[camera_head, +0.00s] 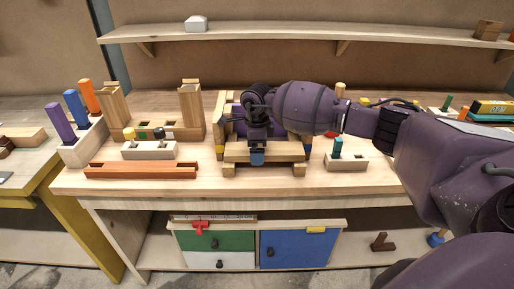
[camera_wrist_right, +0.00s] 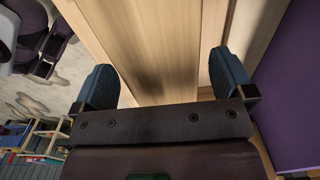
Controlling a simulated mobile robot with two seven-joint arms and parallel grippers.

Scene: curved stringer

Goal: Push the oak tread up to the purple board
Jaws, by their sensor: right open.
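A stepped wooden frame (camera_head: 228,170) stands mid-bench. The purple board (camera_head: 238,122) stands upright at its back, partly hidden by my right arm; it fills the right side of the wrist view (camera_wrist_right: 292,85). A pale wooden plank, seemingly the oak tread (camera_head: 288,152), lies across the frame's front, apart from the purple board. In the wrist view a broad pale plank (camera_wrist_right: 150,40) lies beyond and between my fingers. My right gripper (camera_head: 257,159) points down over the front plank, its blue fingers spread (camera_wrist_right: 165,80). I cannot tell whether they touch it. My left gripper is not in view.
A red-brown bar (camera_head: 140,171) and a pale block with knobs (camera_head: 148,151) lie left of the frame. A wooden stand (camera_head: 190,110) is behind them. A block with a teal peg (camera_head: 346,162) stands right. The bench front is clear near its edge.

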